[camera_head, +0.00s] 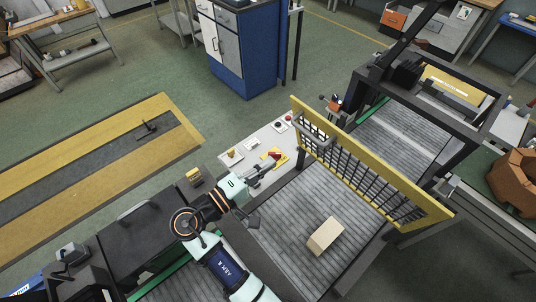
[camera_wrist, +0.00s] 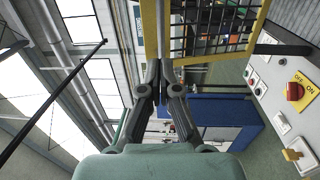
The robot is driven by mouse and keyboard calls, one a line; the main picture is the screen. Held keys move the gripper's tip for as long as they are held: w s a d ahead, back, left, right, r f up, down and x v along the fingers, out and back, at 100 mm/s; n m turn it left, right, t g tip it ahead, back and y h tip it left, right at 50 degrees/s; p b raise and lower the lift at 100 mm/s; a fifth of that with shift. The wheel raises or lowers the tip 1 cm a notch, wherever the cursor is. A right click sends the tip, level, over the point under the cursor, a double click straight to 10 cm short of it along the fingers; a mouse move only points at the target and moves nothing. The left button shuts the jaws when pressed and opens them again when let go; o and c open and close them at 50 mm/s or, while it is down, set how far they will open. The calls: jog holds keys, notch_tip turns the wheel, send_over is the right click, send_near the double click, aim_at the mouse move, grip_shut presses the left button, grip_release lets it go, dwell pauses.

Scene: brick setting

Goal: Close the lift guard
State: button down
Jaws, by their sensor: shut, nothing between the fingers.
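The lift guard (camera_head: 415,192), a yellow-framed panel with black mesh, stands across the roller conveyor at the centre right of the head view. Its yellow frame and mesh also fill the upper middle of the wrist view (camera_wrist: 181,60). My gripper (camera_head: 279,160) is shut and empty, left of the guard and beside the control panel. In the wrist view my gripper's fingertips (camera_wrist: 160,68) meet just below the yellow frame edge. I cannot tell whether they touch it.
The white control panel (camera_head: 237,166) has buttons and a red rotary switch (camera_wrist: 294,91) on a yellow plate. A light wooden block (camera_head: 325,235) lies on the near conveyor (camera_head: 290,213). A dark gantry frame (camera_head: 480,112) stands beyond the guard. A blue cabinet (camera_head: 240,78) stands behind on open floor.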

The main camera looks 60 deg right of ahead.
jog(key=p+x, duration=0.2)
jog(key=x, duration=0.9)
jog(key=shift+d, duration=0.3)
jog(key=shift+r+p, duration=0.1)
jog(key=shift+p, duration=0.2)
